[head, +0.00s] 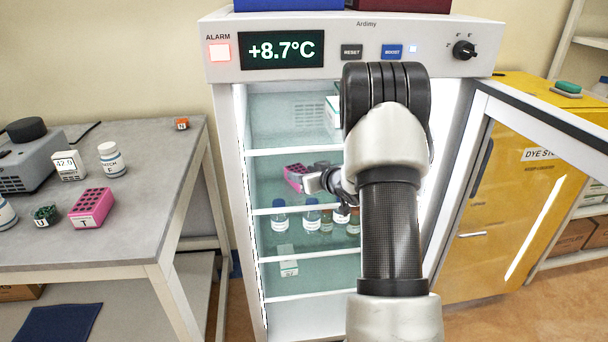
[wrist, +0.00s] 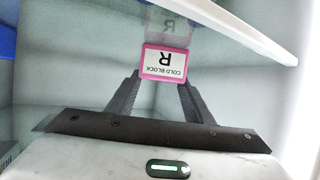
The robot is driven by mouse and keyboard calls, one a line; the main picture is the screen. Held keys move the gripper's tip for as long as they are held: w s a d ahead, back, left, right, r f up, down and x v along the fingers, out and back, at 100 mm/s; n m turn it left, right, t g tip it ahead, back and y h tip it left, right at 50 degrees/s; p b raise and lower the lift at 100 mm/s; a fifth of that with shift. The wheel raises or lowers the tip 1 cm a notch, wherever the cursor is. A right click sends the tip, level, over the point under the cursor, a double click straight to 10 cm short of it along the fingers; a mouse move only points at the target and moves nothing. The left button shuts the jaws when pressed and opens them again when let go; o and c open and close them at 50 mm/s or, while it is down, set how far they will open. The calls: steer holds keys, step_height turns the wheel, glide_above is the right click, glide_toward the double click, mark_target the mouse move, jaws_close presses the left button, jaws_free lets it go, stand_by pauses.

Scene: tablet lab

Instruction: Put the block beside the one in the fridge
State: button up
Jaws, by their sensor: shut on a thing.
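My gripper (head: 309,182) is inside the open fridge (head: 335,262), above the shelf that bears the bottles. It is shut on a pink block (head: 295,177). In the wrist view the block (wrist: 164,63) sits between the two fingertips and shows a white label reading "COLD BLOCK R", upside down. A faint pink shape with an R lies just beyond it, looking like a reflection. Another pink block (head: 92,208), marked T and with dark holes on top, rests on the grey bench at the left. I cannot tell whether the held block touches the shelf.
Several bottles (head: 311,216) stand on the shelf below my gripper, and a small white box (head: 288,262) is lower down. The fridge door (head: 545,125) is open to the right. A yellow cabinet (head: 515,215) stands behind it. The bench (head: 140,165) carries bottles and a device.

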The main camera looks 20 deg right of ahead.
steer(key=o, duration=1.3)
steer(key=shift+f, duration=0.15)
steer(key=shift+s+r, duration=0.15)
steer(key=shift+r, duration=0.15)
steer(key=p+v, duration=0.2)
steer(key=v, duration=0.9)
steer(key=shift+s+d+r, duration=0.1)
steer(key=shift+s+d, duration=0.05)
steer(key=shift+s, duration=0.15)
steer(key=shift+r, duration=0.1)
